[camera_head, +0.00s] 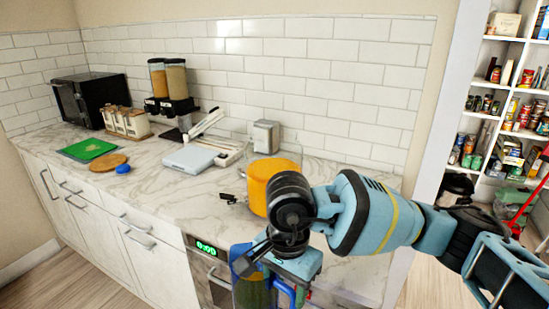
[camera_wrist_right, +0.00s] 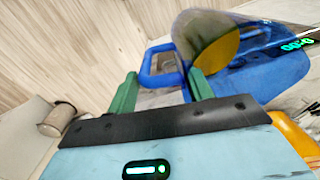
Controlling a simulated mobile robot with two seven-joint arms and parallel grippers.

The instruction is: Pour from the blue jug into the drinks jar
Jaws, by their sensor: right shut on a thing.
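The blue jug (camera_head: 243,265) has a blue rim and handle and a see-through body with dark yellow contents. It looks roughly upright in the head view, in front of the counter edge by the oven. My right gripper (camera_head: 284,287) is shut on its handle. In the right wrist view the green fingers of this gripper (camera_wrist_right: 163,88) sit at either side of the blue handle, beside the jug (camera_wrist_right: 272,82). The drinks jar (camera_head: 258,183), clear glass with orange contents, stands on the counter behind my right wrist, which hides part of it. My left gripper is out of view.
Further back are a white scale (camera_head: 190,158), a cereal dispenser (camera_head: 172,85), a toaster (camera_head: 265,136), and a green board (camera_head: 87,149). Stocked shelves (camera_head: 490,100) stand at the right.

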